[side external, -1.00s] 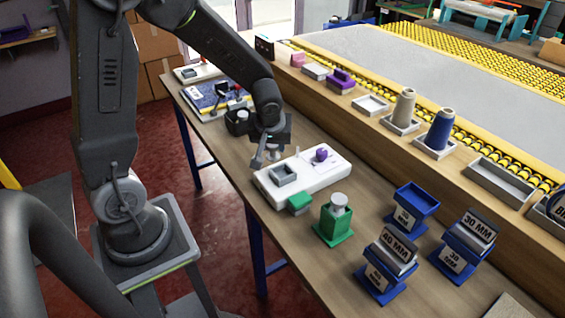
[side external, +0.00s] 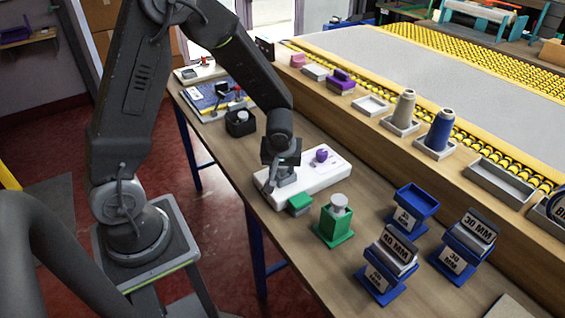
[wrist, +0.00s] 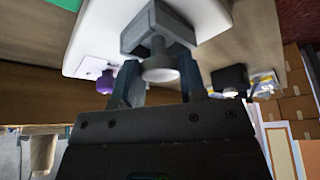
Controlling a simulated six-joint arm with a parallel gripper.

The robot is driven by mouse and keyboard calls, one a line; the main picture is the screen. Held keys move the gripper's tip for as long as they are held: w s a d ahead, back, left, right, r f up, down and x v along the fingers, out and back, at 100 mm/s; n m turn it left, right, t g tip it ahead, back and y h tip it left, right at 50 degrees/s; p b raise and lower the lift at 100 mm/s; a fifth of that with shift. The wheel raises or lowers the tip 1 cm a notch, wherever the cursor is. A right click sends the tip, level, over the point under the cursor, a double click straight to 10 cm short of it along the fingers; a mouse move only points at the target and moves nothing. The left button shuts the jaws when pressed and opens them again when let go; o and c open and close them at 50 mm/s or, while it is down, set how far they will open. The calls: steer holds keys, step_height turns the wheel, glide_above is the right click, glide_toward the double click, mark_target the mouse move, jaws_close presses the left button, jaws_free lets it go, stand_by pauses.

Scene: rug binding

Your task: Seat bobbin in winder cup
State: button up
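The white winder base (side external: 322,172) lies on the bench with a purple knob (side external: 321,155) on it. Its square grey cup (wrist: 150,22) shows in the wrist view; my gripper mostly hides it in the side view. My gripper (side external: 284,182) is down at the cup, and its two fingers (wrist: 160,80) stand on either side of a pale grey bobbin (wrist: 160,66) with a round head. The fingers appear closed on it. The bobbin is at the cup's opening in the wrist view; how deep it sits is hidden.
A green box (side external: 333,222) with a silver-topped piece and a small green block (side external: 299,204) stand close to the base. A black holder (side external: 240,125) is behind. Blue label stands (side external: 383,265) fill the right front. Thread cones (side external: 440,130) stand along the ledge.

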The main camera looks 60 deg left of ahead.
steer(key=o, duration=0.4)
steer(key=shift+o, duration=0.2)
steer(key=v, duration=1.1)
steer(key=s+d+r+m+t+h, duration=0.1)
steer(key=s+d+r+m, duration=0.2)
steer(key=s+r+m, duration=0.2)
steer(key=s+d+r+m+t+h, duration=0.1)
steer(key=s+d+r+m+h, duration=0.1)
steer(key=s+r+m, duration=0.3)
steer(key=s+d+r, duration=0.1)
steer(key=s+r, duration=0.1)
steer(key=s, duration=0.2)
steer(key=shift+t+h, duration=0.3)
steer(key=shift+t, duration=0.1)
steer(key=shift+s, duration=0.1)
